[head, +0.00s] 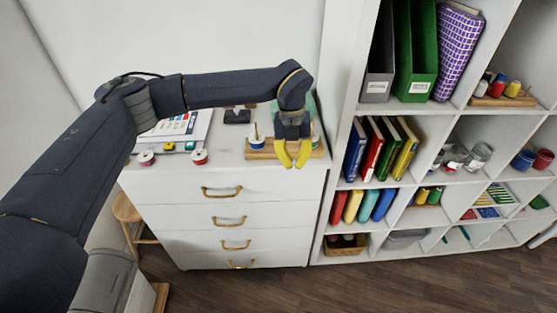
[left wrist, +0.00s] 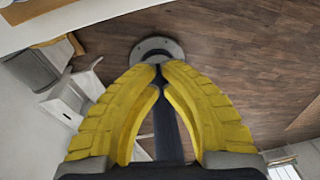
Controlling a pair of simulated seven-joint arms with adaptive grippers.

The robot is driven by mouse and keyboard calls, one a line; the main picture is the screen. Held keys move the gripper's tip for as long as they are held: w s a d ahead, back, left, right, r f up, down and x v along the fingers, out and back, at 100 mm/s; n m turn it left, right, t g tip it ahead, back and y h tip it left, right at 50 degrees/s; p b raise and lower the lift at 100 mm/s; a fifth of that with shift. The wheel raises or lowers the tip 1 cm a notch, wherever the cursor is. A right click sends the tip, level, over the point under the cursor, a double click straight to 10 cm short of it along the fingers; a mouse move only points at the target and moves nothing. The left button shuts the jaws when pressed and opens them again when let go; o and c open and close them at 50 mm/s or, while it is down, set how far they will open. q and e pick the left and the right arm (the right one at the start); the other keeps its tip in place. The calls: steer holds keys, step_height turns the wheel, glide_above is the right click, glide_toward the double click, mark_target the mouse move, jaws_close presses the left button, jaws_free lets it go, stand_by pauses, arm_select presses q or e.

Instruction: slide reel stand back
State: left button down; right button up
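The reel stand (head: 258,155) is a low wooden base at the front right of the white cabinet's top. It carries a blue-and-white reel (head: 256,142) on its left part, and another reel shows partly at its right end. My left gripper (head: 294,165) points down at the stand's front side and hides its middle. Whether it touches the stand cannot be told. In the left wrist view its yellow fingers (left wrist: 160,67) come together at the tips with nothing visible held. My right gripper is not in view.
A dark object (head: 237,116) and a flat printed sheet lie farther back. A tall white shelf (head: 341,112) closes off the right side. A wooden stool (head: 124,209) stands at left.

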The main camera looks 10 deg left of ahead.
arm_select(q)
step_height(320, 180, up, 4)
steer(key=w+a+n+t+y, duration=0.1)
steer(key=a, duration=0.2)
steer(key=f, duration=0.9)
steer(key=shift+w+d+f, duration=0.2)
steer(key=shift+w+f, duration=0.05)
steer(key=shift+f, duration=0.15)
steer(key=shift+w+a+r, duration=0.1)
steer(key=shift+w+a, duration=0.1)
steer(key=shift+w, duration=0.75)
steer(key=shift+w+a+r, duration=0.1)
steer(key=shift+w+a, duration=0.1)
steer(key=shift+w, duration=0.75)
